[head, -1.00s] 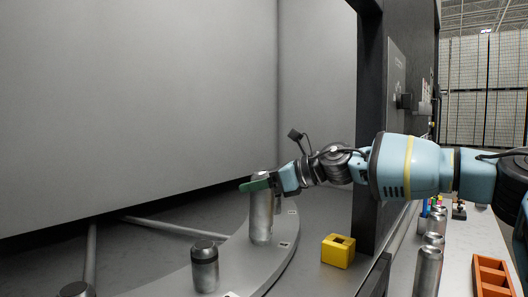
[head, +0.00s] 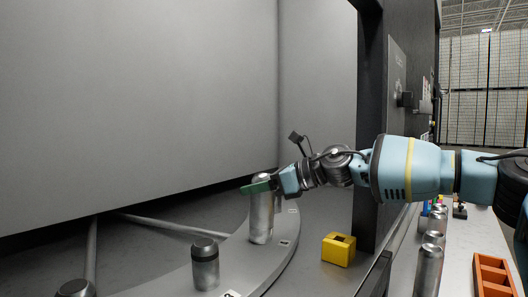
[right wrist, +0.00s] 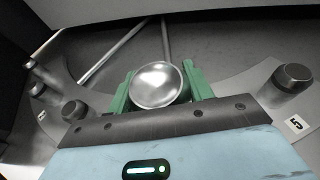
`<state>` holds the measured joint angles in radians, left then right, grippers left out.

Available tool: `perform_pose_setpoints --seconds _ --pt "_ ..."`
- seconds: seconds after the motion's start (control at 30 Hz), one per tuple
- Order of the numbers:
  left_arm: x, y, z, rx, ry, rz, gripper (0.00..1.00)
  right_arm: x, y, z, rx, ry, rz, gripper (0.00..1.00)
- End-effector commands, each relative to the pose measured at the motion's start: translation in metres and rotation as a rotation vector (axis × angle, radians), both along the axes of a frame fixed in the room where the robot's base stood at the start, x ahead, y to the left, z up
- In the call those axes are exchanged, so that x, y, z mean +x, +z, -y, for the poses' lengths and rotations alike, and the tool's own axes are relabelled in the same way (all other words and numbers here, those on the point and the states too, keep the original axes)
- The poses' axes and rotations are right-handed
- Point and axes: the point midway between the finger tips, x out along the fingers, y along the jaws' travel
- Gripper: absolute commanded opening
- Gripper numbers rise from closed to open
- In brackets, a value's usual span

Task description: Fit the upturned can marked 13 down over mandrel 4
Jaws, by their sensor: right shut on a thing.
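A silver can (head: 262,218) stands upright in the head view, bottom end up, over the ring-shaped table. My right gripper (head: 259,186) is shut on it near its top, green fingers on either side. In the right wrist view the can's shiny round end (right wrist: 157,85) shows between the fingers. No number is readable on the can. The mandrel beneath it is hidden, and I cannot tell how far the can is over it. A bare dark-topped mandrel (head: 205,264) stands nearer in the head view. My left gripper is not in view.
The ring table (head: 235,247) carries more mandrels, one at the lower left (head: 75,289). A yellow block with a square hole (head: 339,250) sits right of the ring. A dark post (head: 368,190) rises behind it. Several cans (head: 428,270) and an orange tray (head: 490,270) are at right.

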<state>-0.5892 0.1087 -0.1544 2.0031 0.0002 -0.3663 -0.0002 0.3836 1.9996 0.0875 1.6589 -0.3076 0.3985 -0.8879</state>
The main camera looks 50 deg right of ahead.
Motion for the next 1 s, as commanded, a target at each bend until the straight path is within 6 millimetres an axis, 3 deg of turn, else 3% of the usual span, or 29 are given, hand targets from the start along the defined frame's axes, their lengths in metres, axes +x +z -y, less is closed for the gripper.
perform_pose_setpoints --seconds 0.47,1.0 --pt "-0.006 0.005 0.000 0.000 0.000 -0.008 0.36 0.000 0.022 -0.001 0.001 0.002 0.006 0.30" --pt "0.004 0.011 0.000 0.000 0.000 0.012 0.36 0.000 0.041 0.000 0.000 -0.001 0.009 0.30"
